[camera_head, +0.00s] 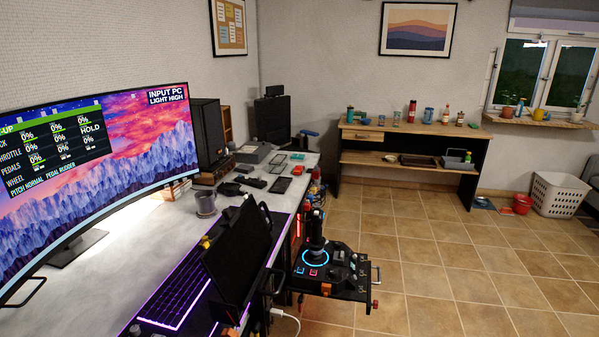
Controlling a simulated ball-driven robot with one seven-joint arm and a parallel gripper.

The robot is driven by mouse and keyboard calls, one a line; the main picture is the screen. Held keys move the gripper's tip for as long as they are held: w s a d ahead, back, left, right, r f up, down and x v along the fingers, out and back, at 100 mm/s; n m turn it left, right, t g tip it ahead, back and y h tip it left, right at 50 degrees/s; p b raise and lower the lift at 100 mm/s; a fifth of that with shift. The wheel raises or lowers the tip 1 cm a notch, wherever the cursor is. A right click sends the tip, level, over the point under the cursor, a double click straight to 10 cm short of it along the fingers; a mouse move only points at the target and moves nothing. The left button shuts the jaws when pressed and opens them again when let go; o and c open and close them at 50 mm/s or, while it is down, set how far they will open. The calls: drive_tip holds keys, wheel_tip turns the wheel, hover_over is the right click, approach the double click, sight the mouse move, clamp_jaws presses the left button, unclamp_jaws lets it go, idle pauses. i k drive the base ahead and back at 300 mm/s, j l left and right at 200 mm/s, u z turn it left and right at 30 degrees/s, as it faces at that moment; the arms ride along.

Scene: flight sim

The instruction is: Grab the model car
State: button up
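I cannot make out a model car for certain in the head view. Several small items lie at the far end of the grey desk (150,231), including a small red one (297,170) and a green one (279,168). They are too small to tell what they are. My gripper does not show in this view, so its position and its hold cannot be seen.
A curved monitor (120,165) fills the left. A lit keyboard (180,290), a dark upright panel (238,250) and a joystick unit (318,262) stand in front. A wooden bench (400,163) with bottles is at the back. Tiled floor (460,265) at right is clear.

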sight(298, 168)
drive_tip(key=z, duration=0.55)
drive_tip(key=i+z, duration=0.1)
drive_tip(key=i, duration=4.9)
drive_tip(key=i+u, duration=0.2)
drive_tip(key=u, duration=0.25)
drive_tip(key=i+l+u, duration=0.15)
drive_tip(key=u, duration=0.3)
drive_tip(key=i+l+u, duration=0.2)
drive_tip(key=u, duration=0.25)
